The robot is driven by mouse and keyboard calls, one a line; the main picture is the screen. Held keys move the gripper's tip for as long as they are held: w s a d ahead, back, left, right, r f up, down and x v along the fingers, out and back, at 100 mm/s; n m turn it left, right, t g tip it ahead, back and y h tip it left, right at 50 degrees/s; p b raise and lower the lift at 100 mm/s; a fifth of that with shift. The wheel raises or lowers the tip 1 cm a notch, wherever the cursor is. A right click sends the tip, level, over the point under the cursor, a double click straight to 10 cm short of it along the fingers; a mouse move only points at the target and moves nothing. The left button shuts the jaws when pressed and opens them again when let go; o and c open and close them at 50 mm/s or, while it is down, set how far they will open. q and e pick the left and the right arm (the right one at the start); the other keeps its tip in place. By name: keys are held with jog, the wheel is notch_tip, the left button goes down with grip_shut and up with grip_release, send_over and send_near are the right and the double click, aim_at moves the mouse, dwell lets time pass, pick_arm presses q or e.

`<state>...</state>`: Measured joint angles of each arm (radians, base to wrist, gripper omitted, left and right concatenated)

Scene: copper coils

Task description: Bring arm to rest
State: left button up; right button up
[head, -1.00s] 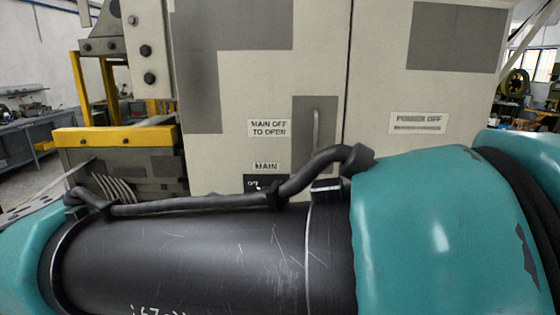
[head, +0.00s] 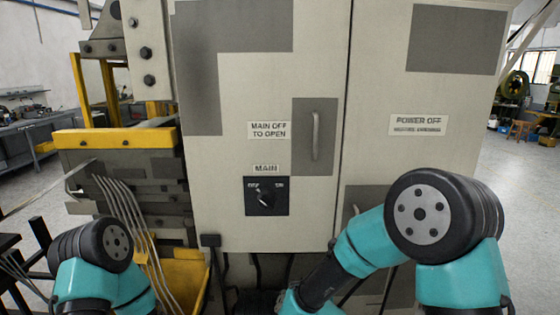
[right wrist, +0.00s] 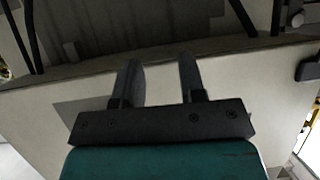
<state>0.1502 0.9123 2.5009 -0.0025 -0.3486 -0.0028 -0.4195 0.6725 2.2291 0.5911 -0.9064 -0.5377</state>
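My right gripper (right wrist: 158,65) shows in the right wrist view, its two dark fingers apart with nothing between them. Pale cabinet panelling with a darker grey patch lies beyond the fingers; I cannot tell how far away it is. In the head view my right arm (head: 430,225) is bent at lower right, in front of the cabinet (head: 375,90), and its gripper is hidden or out of frame. My left arm (head: 95,255) is at the lower left edge. My left gripper is not in view.
The cabinet doors appear closed, with a handle (head: 316,136) and a black MAIN rotary switch (head: 266,196). Open floor (head: 520,215) lies at right.

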jog(key=s+d+f+m+g+y, duration=0.1)
jog(key=s+d+f+g, duration=0.3)
jog(key=f, duration=0.4)
jog(key=s+d+f+g, duration=0.2)
jog(key=s+d+f, duration=0.25)
jog(key=f, duration=0.35)
jog(key=s+d+f+m+g+y, duration=0.1)
jog(key=s+d+f+g, duration=0.2)
jog(key=s+f, duration=0.2)
jog(key=s+d+f+g, duration=0.2)
jog(key=s+f+g, duration=0.1)
jog(key=s, duration=0.6)
jog(key=shift+d+f+m+y, duration=0.4)
jog(key=shift+f, duration=0.45)
pick_arm(q)
jog(key=shift+o, duration=0.4)
